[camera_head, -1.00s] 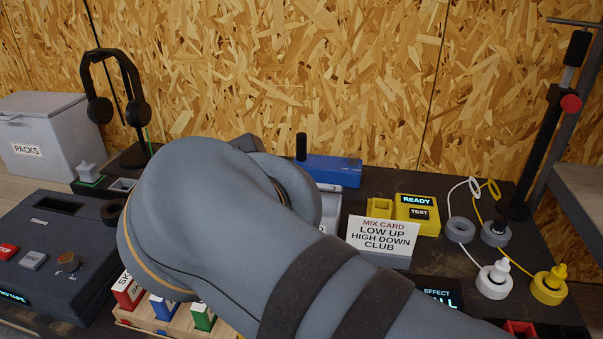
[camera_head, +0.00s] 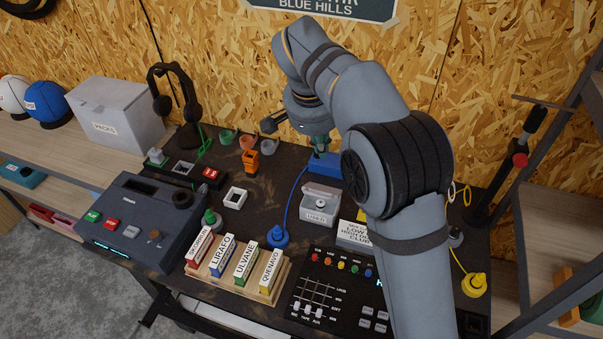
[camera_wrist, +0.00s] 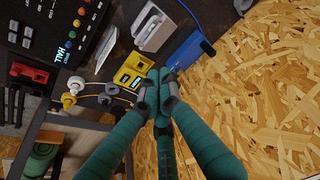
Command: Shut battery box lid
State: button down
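A small pale grey box (camera_head: 313,218) with a front label stands mid-bench, behind the label rack. I take it for the battery box, though its label is too small to read. Its back panel looks raised like an open lid, and a round pale thing shows inside. It also shows in the wrist view (camera_wrist: 152,30), at the top. My gripper (camera_head: 318,142) is behind it, above the blue block (camera_head: 324,166), teal fingers pointing down.
The blue block's black knob (camera_wrist: 208,48) is close beside my fingers. A white card (camera_head: 353,235) stands right of the box. A grey bin marked PACKS (camera_head: 112,125) stands far left. The board wall is close behind.

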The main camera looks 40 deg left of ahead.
jog(key=s+n, duration=0.1)
jog(key=p, duration=0.1)
send_over(318, 191)
notch_tip(318, 191, down, 8)
jog(key=f, duration=0.1)
jog(key=s+f, duration=0.1)
jog(key=f, duration=0.1)
jog(key=f+p, duration=0.1)
jog(key=f, duration=0.1)
jog(key=shift+s+d, duration=0.3)
jog(key=shift+s, duration=0.1)
jog(key=shift+s, duration=0.1)
